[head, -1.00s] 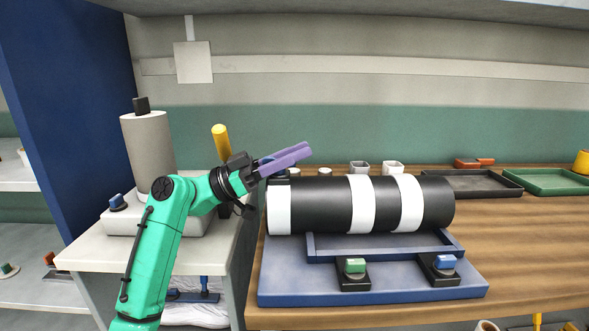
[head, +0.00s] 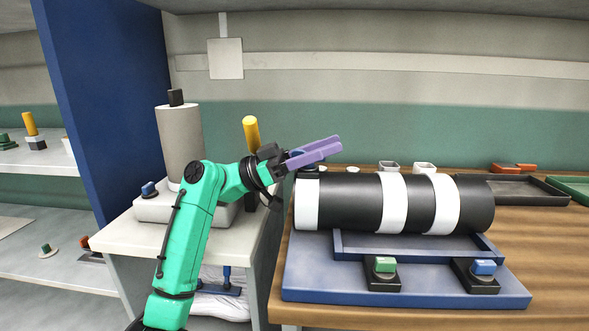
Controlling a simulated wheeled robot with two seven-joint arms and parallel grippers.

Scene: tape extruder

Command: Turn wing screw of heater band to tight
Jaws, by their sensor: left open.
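A black and white barrel (head: 345,203) lies horizontally on a blue base (head: 420,290), with wide black and white bands around it. A small black block (head: 309,172) sits on top of its left end. My left gripper (head: 334,147), with purple fingers, is above this left end, pointing right and slightly up. Its fingers are apart. A small dark blue piece (head: 297,154) shows by the fingers, just above the block; I cannot tell for certain whether it is the wing screw. The fingers partly hide this spot, and contact is unclear. My right gripper is out of view.
A green button (head: 384,264) and a blue button (head: 484,267) stand on the base's front. A grey cylinder (head: 180,145) and a yellow-topped post (head: 251,132) stand at left. Small cups (head: 424,168) and a black tray (head: 527,190) lie behind. The wooden table (head: 550,250) is clear at right.

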